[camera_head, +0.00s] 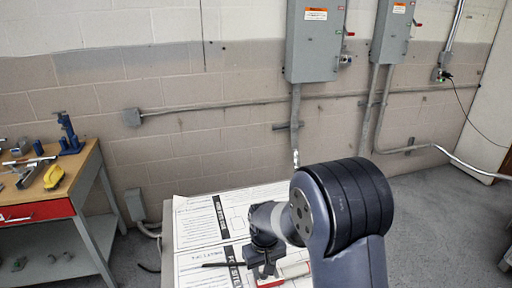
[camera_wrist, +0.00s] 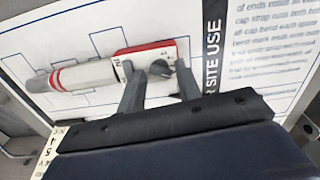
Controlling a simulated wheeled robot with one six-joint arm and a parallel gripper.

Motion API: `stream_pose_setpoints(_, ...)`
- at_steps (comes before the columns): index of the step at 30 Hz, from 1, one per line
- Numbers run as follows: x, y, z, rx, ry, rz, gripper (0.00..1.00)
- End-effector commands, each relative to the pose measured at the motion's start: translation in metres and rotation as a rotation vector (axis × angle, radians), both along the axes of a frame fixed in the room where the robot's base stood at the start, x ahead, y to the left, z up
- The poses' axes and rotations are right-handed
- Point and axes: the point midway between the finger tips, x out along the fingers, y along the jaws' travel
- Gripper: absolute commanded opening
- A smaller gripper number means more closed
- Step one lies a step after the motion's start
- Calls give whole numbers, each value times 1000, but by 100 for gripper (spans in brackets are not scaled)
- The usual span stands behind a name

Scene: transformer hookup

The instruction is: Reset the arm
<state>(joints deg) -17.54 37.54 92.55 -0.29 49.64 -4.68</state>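My gripper (camera_wrist: 156,72) shows in the wrist view with its two dark grey fingers spread apart. Beyond the fingertips lies a white and grey cylindrical part (camera_wrist: 80,77) with red bands. A red and white block (camera_wrist: 150,54) with dark lettering is at its right end, partly hidden by the fingers. I cannot tell whether the fingertips touch it. In the head view my gripper (camera_head: 262,268) points down over the printed sheets, low in the middle.
Printed sheets (camera_head: 205,222) lie on a surface under my gripper. At left stands a wooden-topped workbench (camera_head: 88,165) with a yellow tool (camera_head: 53,177) and a blue clamp (camera_head: 69,132). Grey electrical boxes (camera_head: 315,45) and conduits are on the wall. The floor at right is mostly clear.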

Motion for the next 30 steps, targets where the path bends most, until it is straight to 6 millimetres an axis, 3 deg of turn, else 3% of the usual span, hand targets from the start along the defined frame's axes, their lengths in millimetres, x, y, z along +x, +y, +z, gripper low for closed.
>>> stream_pose_setpoints(14, -1, 1, 3, -13, -2, 408, 33)
stream_pose_setpoints(30, -1, 2, 93, -13, -8, 413, 33)
